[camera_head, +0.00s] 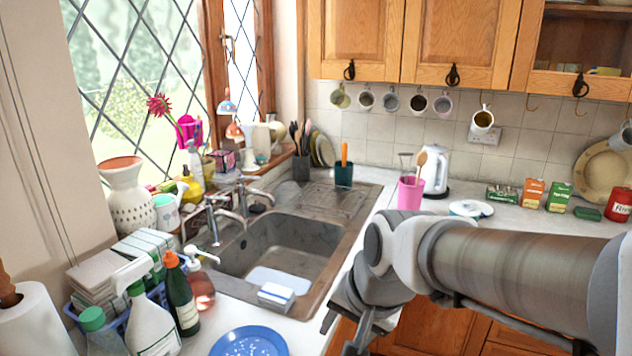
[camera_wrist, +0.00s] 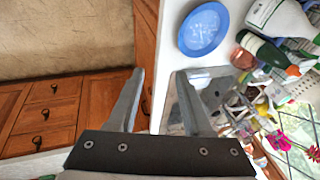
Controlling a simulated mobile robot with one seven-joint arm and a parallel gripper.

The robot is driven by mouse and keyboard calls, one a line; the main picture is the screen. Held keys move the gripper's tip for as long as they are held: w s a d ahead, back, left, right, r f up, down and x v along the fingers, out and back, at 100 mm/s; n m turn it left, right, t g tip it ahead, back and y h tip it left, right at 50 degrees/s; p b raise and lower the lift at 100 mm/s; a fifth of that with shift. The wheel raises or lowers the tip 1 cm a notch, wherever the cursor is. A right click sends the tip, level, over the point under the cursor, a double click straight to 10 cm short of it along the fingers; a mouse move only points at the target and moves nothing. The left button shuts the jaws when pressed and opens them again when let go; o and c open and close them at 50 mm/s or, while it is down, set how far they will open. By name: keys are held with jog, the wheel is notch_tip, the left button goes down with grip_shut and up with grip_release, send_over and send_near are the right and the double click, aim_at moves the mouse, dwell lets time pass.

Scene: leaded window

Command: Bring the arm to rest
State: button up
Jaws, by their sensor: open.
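My arm (camera_head: 500,262) reaches in from the right side of the head view, with its grey wrist (camera_head: 385,250) in front of the counter. My gripper (camera_head: 340,333) points down by the counter's front edge, to the right of the sink's near corner. In the wrist view, the two fingers of my gripper (camera_wrist: 160,75) stand apart with nothing between them. The head view shows the fingers only partly, from behind the wrist.
The sink (camera_head: 285,245) is left of my wrist, with a white-and-blue block (camera_head: 276,296) on its near rim. A blue plate (camera_head: 249,342) lies on the near counter, beside several bottles. A pink cup (camera_head: 410,193) and white kettle (camera_head: 436,172) stand behind my arm.

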jog(key=s+d+r+n+t+h, duration=0.1)
jog(key=s+d+r+n+h, duration=0.1)
jog(key=s+d, duration=0.6)
jog(key=d+r+n, duration=0.1)
jog(key=d+n, duration=0.1)
jog(key=shift+s+r+n+t, duration=0.2)
jog(key=shift+r+n+t, duration=0.1)
jog(key=shift+r+n, duration=0.1)
